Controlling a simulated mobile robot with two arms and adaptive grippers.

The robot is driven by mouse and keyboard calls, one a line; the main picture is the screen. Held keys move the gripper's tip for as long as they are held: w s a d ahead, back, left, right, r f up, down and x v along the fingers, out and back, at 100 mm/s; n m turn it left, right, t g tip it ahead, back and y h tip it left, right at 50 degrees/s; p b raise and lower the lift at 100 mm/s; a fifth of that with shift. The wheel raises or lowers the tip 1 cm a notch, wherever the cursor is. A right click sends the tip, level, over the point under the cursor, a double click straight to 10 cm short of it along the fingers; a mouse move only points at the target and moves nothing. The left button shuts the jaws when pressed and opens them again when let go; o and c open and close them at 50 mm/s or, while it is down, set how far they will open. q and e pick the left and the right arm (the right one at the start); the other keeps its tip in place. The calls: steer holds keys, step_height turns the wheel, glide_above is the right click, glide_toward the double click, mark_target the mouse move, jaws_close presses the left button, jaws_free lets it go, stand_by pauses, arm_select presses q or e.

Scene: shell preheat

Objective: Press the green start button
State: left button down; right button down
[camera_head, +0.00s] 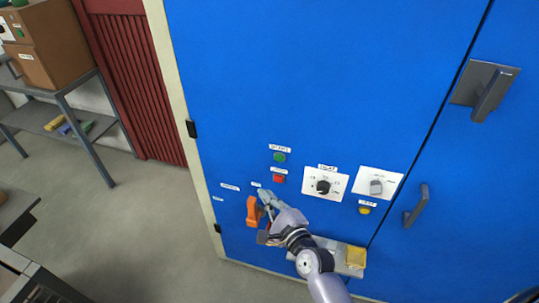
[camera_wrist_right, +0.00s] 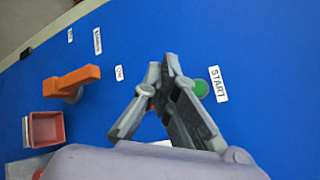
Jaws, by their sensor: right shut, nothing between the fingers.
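The green start button (camera_head: 279,157) is on the blue cabinet door under a white label, above a red button (camera_head: 279,179). My right gripper (camera_head: 264,196) is shut and empty, in front of the door, below and slightly left of both buttons in the head view. In the right wrist view the green button (camera_wrist_right: 201,88) shows beside its START label (camera_wrist_right: 218,84), partly behind the shut fingers (camera_wrist_right: 165,66). I cannot tell how far the fingertips are from the door. My left gripper is not in view.
An orange handle (camera_head: 253,211) is just left of my right gripper. Right of the buttons are a black knob (camera_head: 323,187), a grey switch (camera_head: 376,187) and a yellow button (camera_head: 364,210). A ledge with a yellow block (camera_head: 355,257) is below. A red bin (camera_wrist_right: 46,129) shows in the wrist view.

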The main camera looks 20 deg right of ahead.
mark_target(279, 158)
steer(key=r, duration=0.3)
steer(key=shift+w+a+m+t, duration=0.2)
steer(key=shift+m+t, duration=0.1)
steer(key=shift+m, duration=0.1)
steer(key=w+d+b, duration=0.2)
steer(key=w+d, duration=0.3)
steer(key=w, duration=0.2)
steer(key=shift+w, duration=0.15)
stand_by(1.4)
steer(key=shift+w+d, duration=0.2)
steer(key=shift+w, duration=0.15)
